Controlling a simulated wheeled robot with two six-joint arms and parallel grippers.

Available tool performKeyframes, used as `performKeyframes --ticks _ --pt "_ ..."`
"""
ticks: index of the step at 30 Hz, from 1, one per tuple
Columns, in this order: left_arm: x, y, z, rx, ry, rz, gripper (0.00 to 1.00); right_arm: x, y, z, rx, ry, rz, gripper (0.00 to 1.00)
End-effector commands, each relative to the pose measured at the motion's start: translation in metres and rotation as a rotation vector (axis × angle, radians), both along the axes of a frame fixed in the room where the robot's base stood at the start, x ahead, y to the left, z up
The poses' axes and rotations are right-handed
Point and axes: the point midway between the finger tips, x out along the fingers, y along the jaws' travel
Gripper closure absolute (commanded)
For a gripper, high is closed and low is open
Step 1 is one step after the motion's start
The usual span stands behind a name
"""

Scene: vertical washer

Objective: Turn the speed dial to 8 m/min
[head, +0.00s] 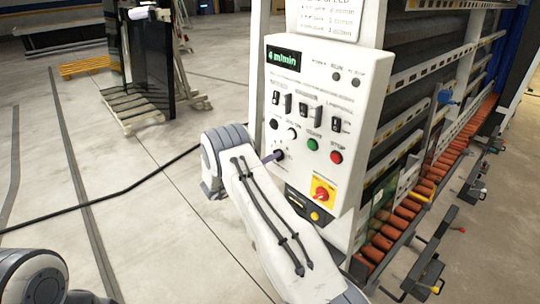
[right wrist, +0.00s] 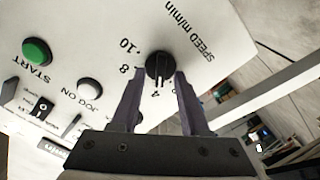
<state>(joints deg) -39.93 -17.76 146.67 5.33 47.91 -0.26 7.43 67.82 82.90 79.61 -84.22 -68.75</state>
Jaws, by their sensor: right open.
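The speed dial (right wrist: 158,66) is a small black knob on the white control panel, with 10, 8 and 4 printed around it and "SPEED m/min" beside it. Its mark appears to point toward the 4. The panel display (head: 286,57) reads 4 m/min. My right gripper (right wrist: 160,76) is open, with one dark finger on each side of the dial; I cannot tell whether they touch it. In the head view my right gripper (head: 272,157) is at the dial, mostly hidden by my arm. My left gripper is out of view.
Green start (head: 313,145) and red (head: 336,157) buttons sit close to the dial, with a red emergency knob (head: 322,194) on yellow below. A white jog button (right wrist: 89,88) is near the fingers. The orange-roller conveyor (head: 408,207) runs to the right. Open floor lies left.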

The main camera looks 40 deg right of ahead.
Motion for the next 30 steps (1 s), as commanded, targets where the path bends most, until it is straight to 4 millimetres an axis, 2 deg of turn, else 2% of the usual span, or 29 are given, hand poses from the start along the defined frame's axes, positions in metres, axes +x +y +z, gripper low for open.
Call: performKeyframes --ticks 8,9,11,12,22,30 --pt "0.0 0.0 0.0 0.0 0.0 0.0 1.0 0.0 -0.001 -0.001 0.001 0.0 0.001 0.55" --pt "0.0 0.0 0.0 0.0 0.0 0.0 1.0 0.0 -0.001 -0.001 0.0 0.0 0.001 0.7" --pt "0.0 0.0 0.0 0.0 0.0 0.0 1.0 0.0 -0.001 -0.001 0.001 0.0 0.001 0.93" --pt "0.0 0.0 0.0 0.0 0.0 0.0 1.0 0.0 -0.001 0.0 0.001 0.0 0.001 1.0" --pt "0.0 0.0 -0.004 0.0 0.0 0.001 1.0 0.0 -0.001 -0.001 0.001 -0.02 0.001 1.0" --pt "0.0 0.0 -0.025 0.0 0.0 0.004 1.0 0.0 -0.001 -0.004 0.011 -0.149 0.001 1.0"
